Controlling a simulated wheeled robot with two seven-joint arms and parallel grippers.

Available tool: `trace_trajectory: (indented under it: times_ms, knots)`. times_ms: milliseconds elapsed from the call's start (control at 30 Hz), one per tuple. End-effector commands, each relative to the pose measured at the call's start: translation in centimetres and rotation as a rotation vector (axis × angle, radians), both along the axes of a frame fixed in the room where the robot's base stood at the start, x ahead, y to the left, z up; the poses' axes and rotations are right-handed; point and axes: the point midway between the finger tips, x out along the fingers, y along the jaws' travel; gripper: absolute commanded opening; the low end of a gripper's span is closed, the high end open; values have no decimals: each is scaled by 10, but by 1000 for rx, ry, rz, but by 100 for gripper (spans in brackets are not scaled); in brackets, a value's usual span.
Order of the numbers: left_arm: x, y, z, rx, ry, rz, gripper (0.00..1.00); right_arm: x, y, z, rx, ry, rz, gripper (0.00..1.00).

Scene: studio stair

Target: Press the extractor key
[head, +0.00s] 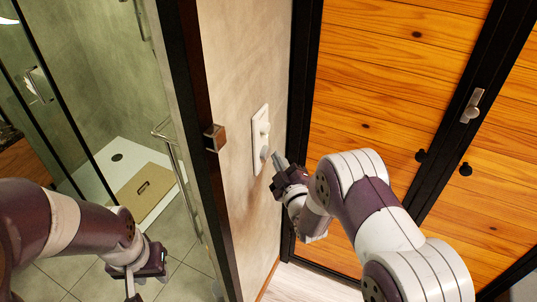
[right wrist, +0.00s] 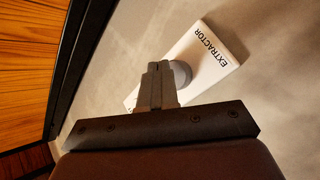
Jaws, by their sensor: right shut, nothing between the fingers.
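A white switch panel (head: 257,134) is on the beige wall, with a rounded key near its lower end beside my right gripper (head: 277,158). In the right wrist view the panel (right wrist: 213,58) carries the label EXTRACTOR, and a round grey key (right wrist: 183,73) sits next to that label. My right gripper (right wrist: 155,68) is shut and empty. Its fingertips overlap the key's edge in that view and hide part of it and of the panel; I cannot tell whether they touch. My left gripper (head: 131,284) hangs low at the left, away from the panel; its opening is unclear.
A dark door frame with a square metal fitting (head: 214,138) stands left of the panel. Beyond it are a glass shower, a towel bar (head: 170,140) and a brown mat (head: 143,187) on a white tray. Wooden doors (head: 395,75) with black frames stand at the right.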

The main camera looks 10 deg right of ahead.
Motion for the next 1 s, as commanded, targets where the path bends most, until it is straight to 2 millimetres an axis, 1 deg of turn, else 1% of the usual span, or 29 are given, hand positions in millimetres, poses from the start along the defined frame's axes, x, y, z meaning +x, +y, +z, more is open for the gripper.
trace_trajectory:
  times_ms: [1000]
  knots:
    - [0,0,-4,0,0,0,37,5,8,0,0,1,1,0]
